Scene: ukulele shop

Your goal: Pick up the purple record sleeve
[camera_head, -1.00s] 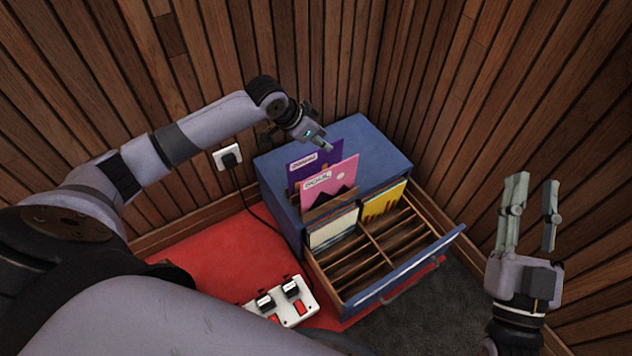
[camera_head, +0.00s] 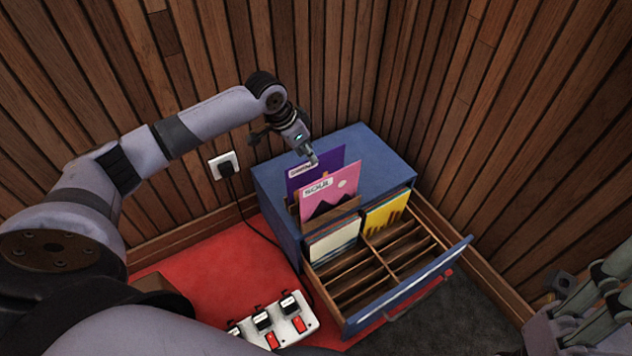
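The purple record sleeve (camera_head: 299,181) stands upright at the back of a holder on top of the blue cabinet, behind a pink sleeve (camera_head: 331,197). A white label shows at its top edge. My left gripper (camera_head: 312,160) points down at the top edge of the purple sleeve. One fingertip shows in front of or against that edge; the other finger is hidden, so I cannot tell whether it grips the sleeve. My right gripper (camera_head: 601,298) is at the lower right, partly cut off by the frame, with its fingers apart and nothing seen between them.
The blue cabinet (camera_head: 377,156) has its divided drawer (camera_head: 408,300) pulled out, holding white and yellow sleeves (camera_head: 386,212) at the back. A power strip (camera_head: 281,322) lies on the red mat (camera_head: 215,265). A cable runs from the wall socket (camera_head: 222,164). Wooden walls close the corner.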

